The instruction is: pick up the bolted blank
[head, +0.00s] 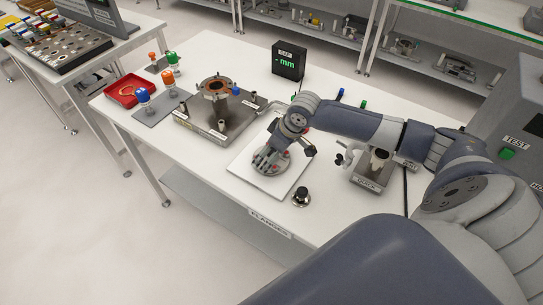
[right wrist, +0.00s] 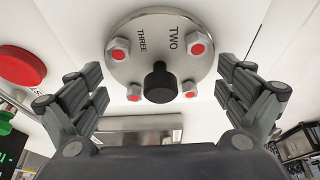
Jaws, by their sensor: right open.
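The bolted blank (right wrist: 160,28) is a round metal disc marked TWO and THREE, with several hex bolts with red centres and a black knob (right wrist: 160,84) in its middle. In the head view the blank (head: 274,168) lies on a white square plate (head: 246,170) on the bench. My right gripper (right wrist: 161,80) is open, with its fingers apart on either side of the knob and nothing held between them. In the head view the right gripper (head: 268,154) is over the blank and partly hides it. My left gripper is not in view.
A grey fixture (head: 205,128) with an orange-topped ring stands left of the white plate. A small black knob (head: 301,196) stands near the front edge. A grey block with a stand (head: 371,172) is to the right. A black display (head: 288,62) is behind.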

